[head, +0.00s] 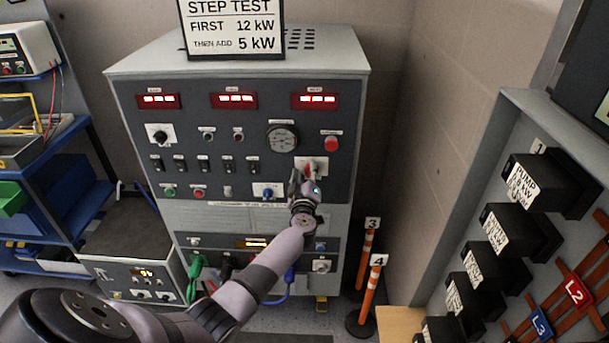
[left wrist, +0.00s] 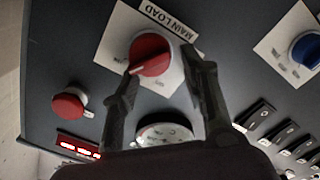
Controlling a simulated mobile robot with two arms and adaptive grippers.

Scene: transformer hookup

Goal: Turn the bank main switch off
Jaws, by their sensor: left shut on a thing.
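The main switch is a red rotary knob (head: 309,168) on a white plate at the right of the grey load bank's (head: 120,70) front panel. In the left wrist view, the red knob (left wrist: 150,52) sits beside the label MAIN LOAD (left wrist: 168,18), and its white pointer mark points to the lower left. My left gripper (head: 303,182) reaches up to the knob. In the wrist view my left gripper (left wrist: 162,64) has one finger on each side of the knob and is shut on it. The arm and hand partly hide the lower panel. My right gripper is not in view.
A red push button (head: 331,143) and a round gauge (head: 282,139) are above the knob. A blue knob (head: 268,191) is lower left of it. Orange posts (head: 367,250) stand right of the bank. Black labelled boxes (head: 550,184) line the right side.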

